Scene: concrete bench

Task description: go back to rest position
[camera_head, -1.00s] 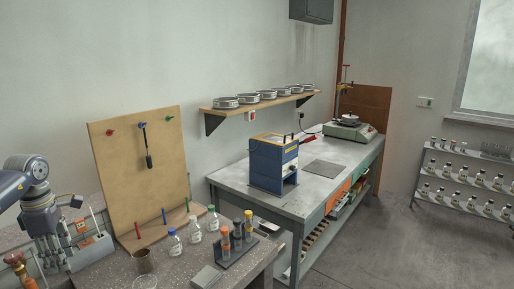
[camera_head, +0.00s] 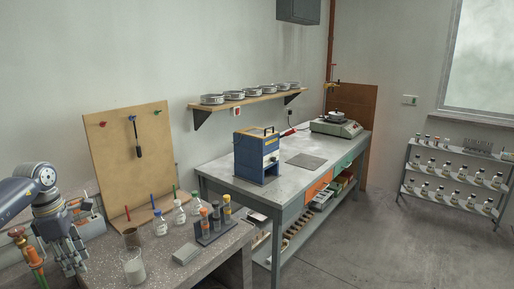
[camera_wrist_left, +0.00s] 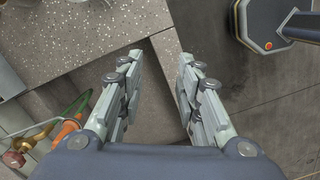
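My left gripper (camera_head: 70,262) hangs at the lower left of the head view, in front of the concrete bench (camera_head: 205,262). In the left wrist view my left gripper (camera_wrist_left: 155,90) points down with its two fingers apart and nothing between them. The bench edge and the floor show below it. My right gripper is in neither view.
On the bench stand a glass beaker (camera_head: 133,268), a brown cup (camera_head: 131,238), several bottles (camera_head: 161,224), a tube rack (camera_head: 216,230) and a pegboard (camera_head: 130,160). Open floor (camera_head: 370,240) lies at the right.

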